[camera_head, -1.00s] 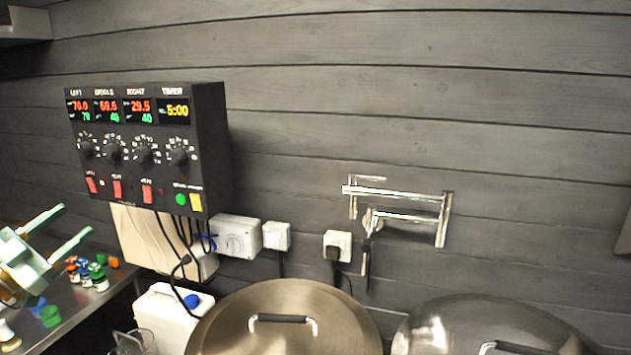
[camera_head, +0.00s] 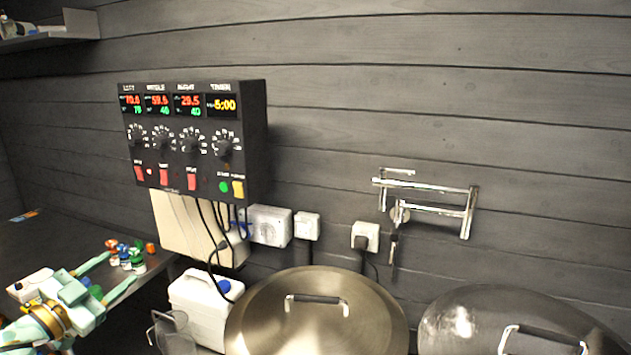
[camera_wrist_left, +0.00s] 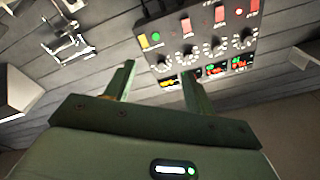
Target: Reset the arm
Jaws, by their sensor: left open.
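My left gripper (camera_head: 119,271) is at the lower left of the head view, its two pale green fingers apart and pointing up and to the right. It is in front of a dark work surface, with small coloured bottles showing close to its fingers. Nothing shows between its fingers. In the left wrist view the same gripper (camera_wrist_left: 158,78) is open and empty, with the control box (camera_wrist_left: 205,45) upside down beyond its fingertips. My right gripper is not in view.
The black control box (camera_head: 190,145) with dials and displays hangs on the plank wall. Below it are a white jug (camera_head: 200,312), a glass pitcher (camera_head: 172,332) and two lidded pots (camera_head: 315,285), (camera_head: 520,305). Several small bottles (camera_head: 130,258) stand on the dark counter (camera_head: 60,245).

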